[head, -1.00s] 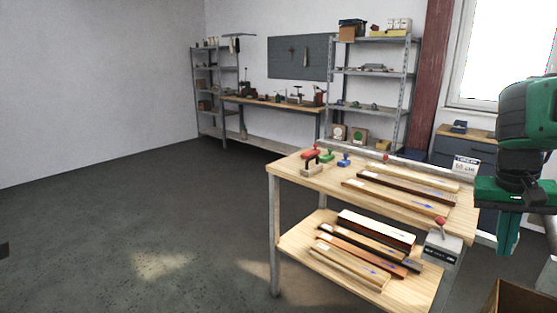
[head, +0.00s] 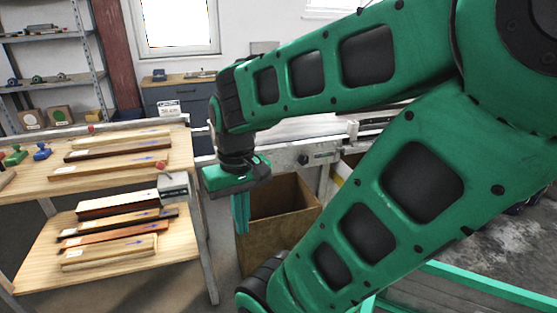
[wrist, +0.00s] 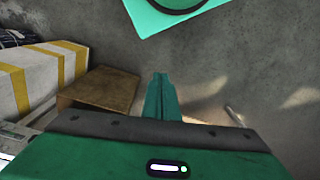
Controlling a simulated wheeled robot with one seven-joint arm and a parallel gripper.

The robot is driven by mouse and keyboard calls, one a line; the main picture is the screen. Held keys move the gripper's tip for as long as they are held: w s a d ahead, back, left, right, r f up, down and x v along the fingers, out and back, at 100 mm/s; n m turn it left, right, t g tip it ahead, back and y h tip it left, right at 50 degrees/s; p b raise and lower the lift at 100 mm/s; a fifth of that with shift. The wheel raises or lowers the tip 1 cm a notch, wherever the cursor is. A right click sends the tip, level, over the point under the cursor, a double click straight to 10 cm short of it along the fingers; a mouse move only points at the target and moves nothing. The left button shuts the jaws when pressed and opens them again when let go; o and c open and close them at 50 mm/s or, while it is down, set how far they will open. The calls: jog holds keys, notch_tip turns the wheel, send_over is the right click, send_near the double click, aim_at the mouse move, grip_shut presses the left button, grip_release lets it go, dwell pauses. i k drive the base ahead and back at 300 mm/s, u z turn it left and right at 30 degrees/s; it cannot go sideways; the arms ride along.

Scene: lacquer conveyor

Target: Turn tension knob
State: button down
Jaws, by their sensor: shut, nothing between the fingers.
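My gripper (head: 240,214) hangs fingers-down in the middle of the head view, in front of the conveyor. Its green fingers are together and empty, as the wrist view (wrist: 160,97) also shows. A small dark knob-like part (head: 303,159) sits on the conveyor's grey side frame, right of the gripper and apart from it; I cannot tell for sure that it is the tension knob. No knob is clear in the wrist view.
An open cardboard box (head: 285,230) stands behind and right of the gripper; a brown box (wrist: 104,89) shows in the wrist view beside a yellow-striped white block (wrist: 38,78). The wooden bench (head: 30,186) holds several long strips. Grey floor lies below the fingers.

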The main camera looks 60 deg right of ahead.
aim_at(303, 159)
jog(key=z, duration=1.85)
